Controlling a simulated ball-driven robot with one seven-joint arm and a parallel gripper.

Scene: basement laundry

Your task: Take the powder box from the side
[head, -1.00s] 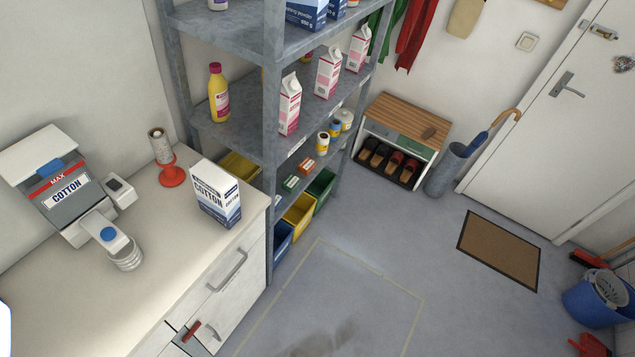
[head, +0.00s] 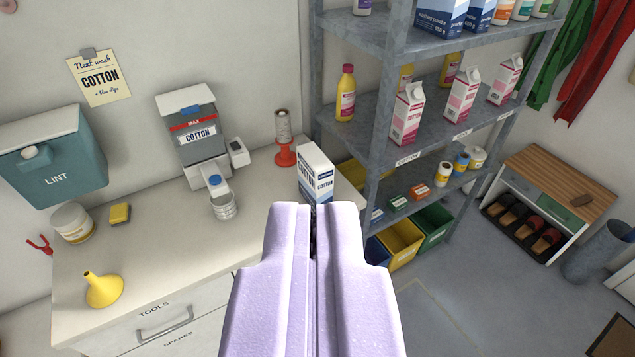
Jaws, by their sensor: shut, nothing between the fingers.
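The powder box (head: 317,174) is a white carton with dark blue lettering and a blue lower band, marked COTTON. It stands upright on the right end of the white counter (head: 150,235), near the shelf unit. My gripper (head: 316,207) is pale lilac and shut, with nothing between its fingers. It shows large in the lower middle of the view. Its tips overlap the lower part of the box in the picture and hide the box's base. I cannot tell whether they touch it.
A red stand with a roll (head: 285,150) is just left of the box. The COTTON dispenser (head: 194,135) stands further left, with a clear cup (head: 223,205) before it. A grey metal shelf unit (head: 382,150) rises close on the right.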

